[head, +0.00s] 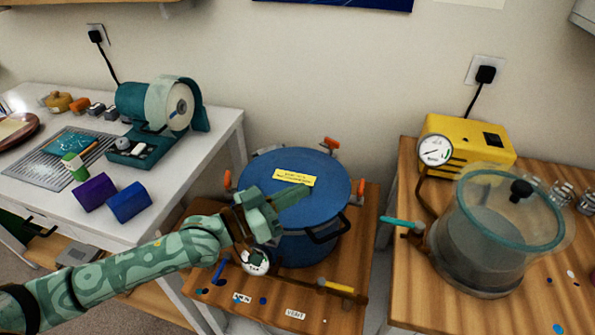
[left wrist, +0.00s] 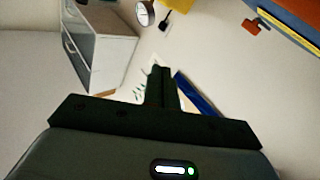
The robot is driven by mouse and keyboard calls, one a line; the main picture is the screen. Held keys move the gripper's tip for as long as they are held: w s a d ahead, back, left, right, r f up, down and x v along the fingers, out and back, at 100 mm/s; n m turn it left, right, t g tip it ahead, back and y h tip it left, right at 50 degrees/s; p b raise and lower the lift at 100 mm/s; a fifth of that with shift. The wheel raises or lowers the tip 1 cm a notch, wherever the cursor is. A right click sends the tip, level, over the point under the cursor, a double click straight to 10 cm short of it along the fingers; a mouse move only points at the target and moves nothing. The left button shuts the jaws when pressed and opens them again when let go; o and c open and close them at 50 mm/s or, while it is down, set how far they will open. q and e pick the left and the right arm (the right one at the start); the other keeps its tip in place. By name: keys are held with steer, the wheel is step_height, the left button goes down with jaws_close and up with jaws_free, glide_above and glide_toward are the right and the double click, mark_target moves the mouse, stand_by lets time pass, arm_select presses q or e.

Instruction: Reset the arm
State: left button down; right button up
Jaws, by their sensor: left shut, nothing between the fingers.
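My left arm is green with a swirl pattern and reaches in from the left in the head view. Its left gripper (head: 292,196) is shut and empty. It overlaps the front of the blue pot's lid (head: 325,172) in the picture; I cannot tell whether it touches. In the left wrist view the shut left gripper (left wrist: 161,88) points at the wall. My right gripper is not in the head view. The blue pot has a yellow label, orange clamps, a black handle and a gauge (head: 255,262) at its front.
A clear chamber with a teal-rimmed lid (head: 476,237) and a yellow pump (head: 480,140) stand on the right wooden table (head: 412,285). Gaps separate the tables.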

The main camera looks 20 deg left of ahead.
arm_select(q)
steer(key=v, duration=0.8)
steer(key=s+d+f+m+g+y, duration=0.3)
steer(key=s+d+f+y, duration=0.15)
steer(key=f, duration=0.25)
steer(key=s+a+f+g+y, duration=0.6)
steer(key=s+a+y, duration=0.5)
steer(key=a+y, duration=0.2)
steer(key=s+d+f+n+g+h, duration=0.1)
steer(key=s+d+f+h, duration=0.1)
steer(key=f, duration=1)
steer(key=s+d+f+g+h, duration=0.1)
steer(key=s+d+f+h, duration=0.15)
steer(key=f, duration=1.05)
steer(key=s+f+n+g, duration=0.1)
steer(key=s+f, duration=0.6)
steer(key=s, duration=0.3)
steer(key=s+f+n+g, duration=0.2)
steer(key=s+f, duration=0.6)
steer(key=s, duration=0.3)
steer(key=shift+a+h, duration=0.2)
steer(key=shift+h, duration=0.1)
